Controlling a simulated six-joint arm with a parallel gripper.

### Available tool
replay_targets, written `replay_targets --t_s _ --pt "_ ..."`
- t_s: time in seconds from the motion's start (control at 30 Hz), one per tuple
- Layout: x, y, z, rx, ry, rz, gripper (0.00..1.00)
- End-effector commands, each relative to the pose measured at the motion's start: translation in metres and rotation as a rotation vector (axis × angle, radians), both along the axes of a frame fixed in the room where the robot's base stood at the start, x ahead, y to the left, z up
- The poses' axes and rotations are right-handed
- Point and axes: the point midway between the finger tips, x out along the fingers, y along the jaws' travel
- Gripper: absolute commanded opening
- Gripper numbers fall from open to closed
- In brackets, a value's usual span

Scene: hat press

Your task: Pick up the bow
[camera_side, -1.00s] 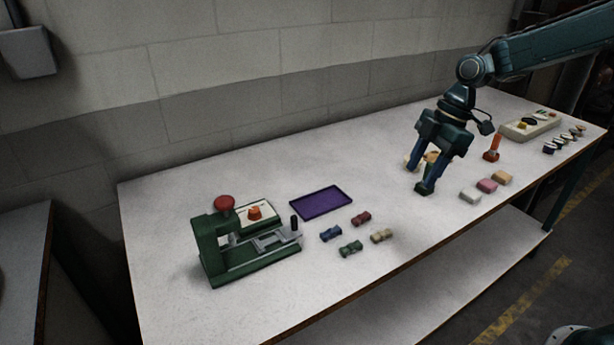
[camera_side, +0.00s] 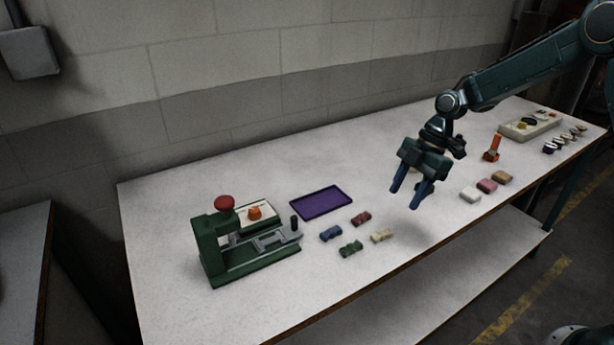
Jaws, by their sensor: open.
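Several small bow-shaped pieces lie loose on the table: a red one (camera_side: 361,218), a blue one (camera_side: 330,233), a green one (camera_side: 350,248) and a beige one (camera_side: 381,236). I cannot tell which of them the task's bow is. My gripper (camera_side: 405,198) is open and empty, its two blue fingers pointing down above the table. It is to the right of the bows in the picture, apart from them.
A green press (camera_side: 240,262) with a red knob stands at the left, an orange piece (camera_side: 255,213) at it. A purple tray (camera_side: 322,203) is empty behind the bows. White, pink and tan blocks (camera_side: 487,186), an orange stamp-like object (camera_side: 492,149) and a pale box (camera_side: 530,126) stand right.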

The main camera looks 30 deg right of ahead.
Motion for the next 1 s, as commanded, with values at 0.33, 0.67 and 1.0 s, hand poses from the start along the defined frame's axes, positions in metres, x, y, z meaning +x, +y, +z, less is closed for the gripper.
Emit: replay_targets --t_s 0.33,0.67,1.0 --pt "0.001 0.018 -0.043 0.001 0.003 0.001 0.5" --pt "0.001 0.02 -0.049 -0.001 0.001 -0.001 0.5" --pt "0.004 0.032 -0.076 0.0 0.002 0.002 0.5"
